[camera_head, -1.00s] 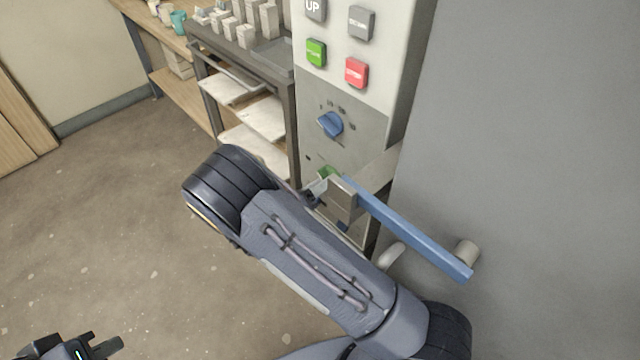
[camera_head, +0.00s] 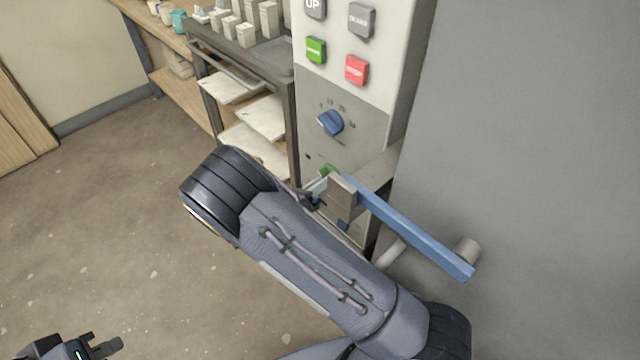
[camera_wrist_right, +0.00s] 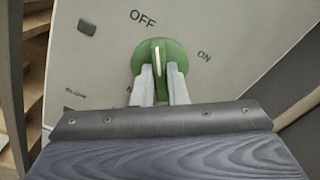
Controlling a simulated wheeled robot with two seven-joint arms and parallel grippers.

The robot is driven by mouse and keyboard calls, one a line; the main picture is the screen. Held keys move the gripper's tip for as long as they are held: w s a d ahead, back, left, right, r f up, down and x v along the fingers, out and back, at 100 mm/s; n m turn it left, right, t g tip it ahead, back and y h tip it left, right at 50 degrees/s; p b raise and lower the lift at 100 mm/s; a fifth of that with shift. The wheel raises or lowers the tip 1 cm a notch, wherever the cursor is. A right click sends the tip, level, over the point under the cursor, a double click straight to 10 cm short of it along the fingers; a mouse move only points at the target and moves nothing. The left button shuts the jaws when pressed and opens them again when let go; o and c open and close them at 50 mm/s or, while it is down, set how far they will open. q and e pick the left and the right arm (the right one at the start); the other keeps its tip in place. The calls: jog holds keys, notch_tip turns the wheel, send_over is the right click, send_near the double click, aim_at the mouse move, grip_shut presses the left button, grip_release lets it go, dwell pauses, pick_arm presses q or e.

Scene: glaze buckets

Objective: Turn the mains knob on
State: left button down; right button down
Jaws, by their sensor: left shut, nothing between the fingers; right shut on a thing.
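The green mains knob (camera_wrist_right: 164,68) is on the grey panel, with OFF printed above it and ON to its upper right in the right wrist view. Its white line points nearly straight up, closer to OFF than to ON. My right gripper (camera_wrist_right: 163,88) is shut on the knob, one finger on each side of its grip. In the head view, a bit of the green knob (camera_head: 328,171) shows past my right gripper (camera_head: 316,191); my right arm covers the area below it. My left gripper (camera_head: 106,346) is shut and empty at the bottom left.
Above the knob are a blue selector (camera_head: 331,122), a green button (camera_head: 316,50) and a red button (camera_head: 356,70). A blue lever bar (camera_head: 415,235) juts out right of my right wrist. A shelf cart (camera_head: 291,120) stands left of the panel.

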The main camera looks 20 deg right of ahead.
jog(key=shift+s+f+m+b, duration=0.1)
jog(key=shift+m+b, duration=1.7)
jog(key=shift+m, duration=2.1)
jog(key=shift+f+m+b, duration=0.1)
jog(key=shift+m+b, duration=1.7)
jog(key=shift+m, duration=2.4)
jog(key=c, duration=1.4)
grip_release()
jog(key=shift+r, duration=0.15)
jog(key=shift+c, duration=0.2)
jog(key=shift+a, duration=0.1)
jog(key=v, duration=0.7)
jog(key=shift+a, duration=0.35)
jog(key=shift+s, duration=0.1)
